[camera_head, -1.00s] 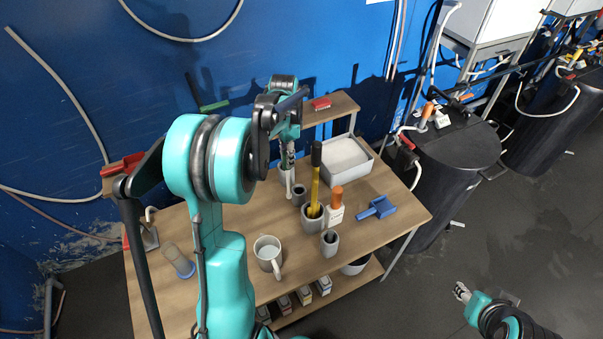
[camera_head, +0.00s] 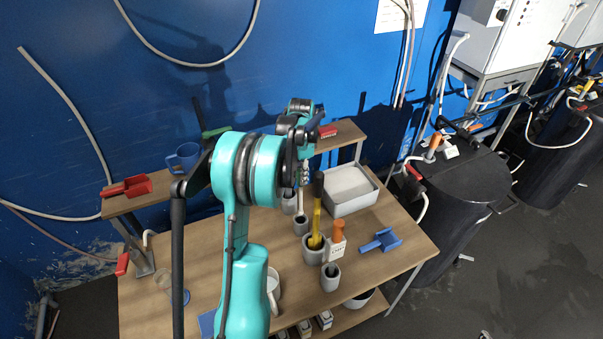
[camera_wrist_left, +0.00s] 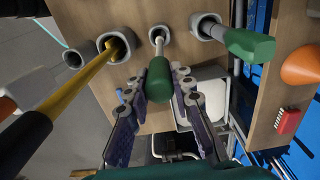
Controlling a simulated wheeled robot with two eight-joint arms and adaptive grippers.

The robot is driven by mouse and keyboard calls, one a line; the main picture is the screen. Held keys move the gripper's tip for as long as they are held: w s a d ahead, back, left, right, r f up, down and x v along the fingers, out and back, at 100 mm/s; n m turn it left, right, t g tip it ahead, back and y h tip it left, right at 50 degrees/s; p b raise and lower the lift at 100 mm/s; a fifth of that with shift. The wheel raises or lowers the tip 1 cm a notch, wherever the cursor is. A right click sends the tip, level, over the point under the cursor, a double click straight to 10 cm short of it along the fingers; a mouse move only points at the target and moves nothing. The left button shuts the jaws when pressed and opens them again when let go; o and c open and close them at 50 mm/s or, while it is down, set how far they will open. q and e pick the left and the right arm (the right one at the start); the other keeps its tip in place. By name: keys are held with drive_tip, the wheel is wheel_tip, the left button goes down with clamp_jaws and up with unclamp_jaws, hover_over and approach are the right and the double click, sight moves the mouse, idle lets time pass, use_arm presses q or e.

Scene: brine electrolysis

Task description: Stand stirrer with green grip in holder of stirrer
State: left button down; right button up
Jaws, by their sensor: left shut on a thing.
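The stirrer with the green grip (camera_wrist_left: 158,80) is upright in the left wrist view. My left gripper (camera_wrist_left: 158,95) has its fingers on both sides of the grip and is shut on it. The stirrer's pale rod (camera_head: 300,201) runs down to the mouth of a small grey cup (camera_wrist_left: 158,36), which also shows in the head view (camera_head: 301,227). I cannot tell how far the rod is inside this cup. My left gripper (camera_head: 303,172) is above the cups, partly covered by my arm in the head view. Only a tip of my right gripper (camera_head: 485,335) shows at the bottom edge.
A second green-gripped tool (camera_wrist_left: 250,45) stands in a neighbouring cup (camera_wrist_left: 206,25). A yellow rod with a black grip (camera_head: 317,205) stands in another cup (camera_head: 314,254). A grey tray (camera_head: 349,190), an orange-topped bottle (camera_head: 337,238) and a blue scoop (camera_head: 380,240) are nearby.

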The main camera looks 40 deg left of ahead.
use_arm(q)
drive_tip(key=shift+f+b, duration=0.8)
drive_tip(key=shift+f, duration=0.65)
wheel_tip(320, 180, down, 7)
drive_tip(key=b, duration=0.5)
drive_tip(key=shift+f+b, duration=0.2)
drive_tip(key=shift+b, duration=0.1)
drive_tip(key=c, duration=1.2)
unclamp_jaws()
drive_tip(key=shift+r, duration=0.15)
wheel_tip(320, 180, up, 12)
drive_tip(key=shift+f, duration=0.1)
